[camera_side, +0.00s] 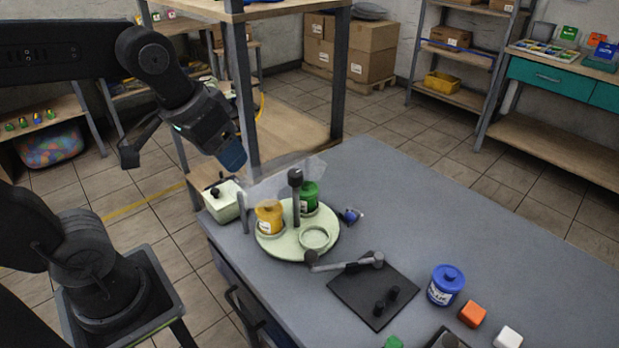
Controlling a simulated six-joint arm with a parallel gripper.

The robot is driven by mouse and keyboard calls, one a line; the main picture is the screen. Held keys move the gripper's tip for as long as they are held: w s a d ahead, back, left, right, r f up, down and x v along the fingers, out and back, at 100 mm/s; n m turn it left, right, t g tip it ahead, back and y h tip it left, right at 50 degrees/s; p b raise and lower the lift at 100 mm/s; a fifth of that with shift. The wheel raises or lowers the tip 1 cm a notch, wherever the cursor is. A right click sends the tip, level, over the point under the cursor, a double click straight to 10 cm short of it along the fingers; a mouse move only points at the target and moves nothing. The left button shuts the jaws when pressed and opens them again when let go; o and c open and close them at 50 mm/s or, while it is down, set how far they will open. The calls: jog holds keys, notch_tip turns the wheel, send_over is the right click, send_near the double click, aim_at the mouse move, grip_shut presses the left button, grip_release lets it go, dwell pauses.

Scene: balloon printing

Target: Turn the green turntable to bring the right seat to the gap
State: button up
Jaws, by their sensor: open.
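The pale green turntable (285,244) lies on the grey table, with a dark-topped post (296,190) rising by its middle. A yellow jar (269,219) sits at its left, and a green jar (308,197) at its back right. An empty ring-shaped seat (315,238) is at the front right. A clear, see-through cover (284,180) stands over the back and left of the turntable. My gripper (234,161) is above and left of the turntable, apart from it, with nothing seen in it. Its fingers are hard to make out.
A grey crank arm (345,265) reaches from the turntable's front edge to a dark plate (372,296). A blue jar (446,285), orange block (472,314) and white block (507,338) stand at the right. A pale box (222,204) is left of the turntable. The table's back right is clear.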

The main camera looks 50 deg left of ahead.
jog(key=w+a+r+n+g, duration=0.1)
jog(key=w+n+g, duration=0.2)
jog(key=w, duration=0.6)
jog(key=n+g, duration=0.2)
jog(key=n, duration=0.1)
send_near(295, 173)
notch_tip(295, 173, down, 10)
jog(key=shift+s+r, duration=0.15)
grip_shut()
